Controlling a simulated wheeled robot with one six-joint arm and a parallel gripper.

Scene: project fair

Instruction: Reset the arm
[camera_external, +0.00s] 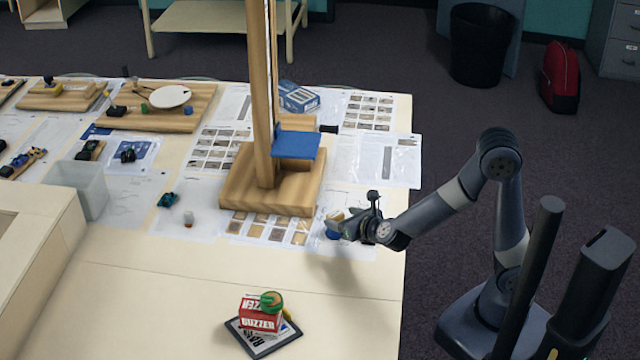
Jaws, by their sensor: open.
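My arm reaches in from the right side of the external view, bent at the elbow. My gripper (345,228) is over the right part of the table (340,290), just in front of the wooden stand (235,192). It is open. A small tan and blue thing (333,234) shows at the fingertips; I cannot tell whether it lies between them or behind them. My gripper looks low over the papers, and its exact height is hard to tell.
A red buzzer box (262,314) with a green round thing (271,300) on top sits on a dark-framed plate (250,344) at the front. A clear bin (80,188) stands at left. A blue-white box (299,97) lies behind the stand. The front right tabletop is clear.

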